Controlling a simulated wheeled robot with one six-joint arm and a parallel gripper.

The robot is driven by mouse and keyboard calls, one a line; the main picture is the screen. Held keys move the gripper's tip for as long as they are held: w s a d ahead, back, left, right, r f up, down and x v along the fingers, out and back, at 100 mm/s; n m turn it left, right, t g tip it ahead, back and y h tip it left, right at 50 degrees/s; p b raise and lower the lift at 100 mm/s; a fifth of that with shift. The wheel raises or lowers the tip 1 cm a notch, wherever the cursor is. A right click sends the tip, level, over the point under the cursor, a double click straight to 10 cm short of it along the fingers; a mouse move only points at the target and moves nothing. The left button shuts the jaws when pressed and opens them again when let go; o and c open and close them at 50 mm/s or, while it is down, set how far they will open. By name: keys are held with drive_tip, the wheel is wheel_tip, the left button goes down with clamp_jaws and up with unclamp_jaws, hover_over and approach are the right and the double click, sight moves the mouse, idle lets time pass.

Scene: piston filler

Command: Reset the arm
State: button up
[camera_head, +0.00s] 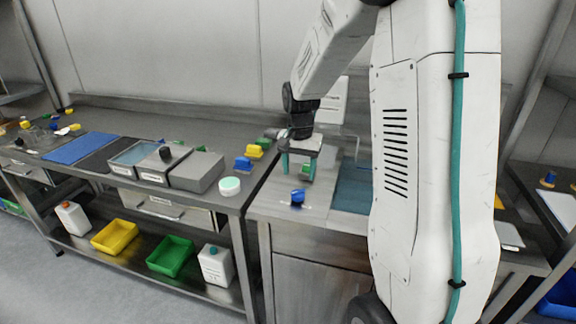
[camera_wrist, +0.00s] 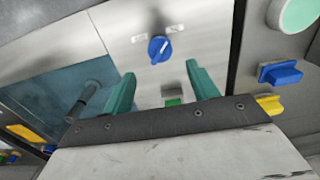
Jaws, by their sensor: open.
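My gripper (camera_head: 299,164) hangs from my arm, pointing down over the left part of the right-hand steel bench. Its two teal fingers are apart with nothing between them; they also show in the wrist view (camera_wrist: 162,90). A blue rotary knob (camera_head: 298,196) on the bench top lies in front of the gripper, and it appears beyond the fingertips in the wrist view (camera_wrist: 159,49). A small green piece (camera_wrist: 173,102) shows between the fingers in the wrist view, partly hidden by the gripper body. My own arm and column hide much of the right-hand bench.
The left bench (camera_head: 120,126) holds a blue mat (camera_head: 80,149), grey boxes (camera_head: 197,171), a white-green round item (camera_head: 230,186), and blue (camera_head: 243,164) and yellow (camera_head: 254,151) blocks. A teal panel (camera_head: 352,188) lies right of the knob. A narrow gap separates the benches.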

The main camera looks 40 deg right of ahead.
drive_tip(key=shift+s+a+n, duration=0.1)
drive_tip(key=shift+s+n, duration=0.15)
drive_tip(key=shift+n, duration=0.05)
drive_tip(key=s+a+r+n, duration=0.3)
drive_tip(key=s+a+r, duration=0.1)
drive_tip(key=s, duration=0.5)
drive_tip(key=s+a+r+n+t, duration=0.1)
drive_tip(key=s+a+r+n, duration=0.2)
drive_tip(key=s+a, duration=0.4)
drive_tip(key=s+a+r+n, duration=0.4)
drive_tip(key=s+a+r, duration=0.1)
drive_tip(key=s, duration=0.6)
drive_tip(key=shift+a+r, duration=0.4)
drive_tip(key=shift+r, duration=0.2)
idle(4.4)
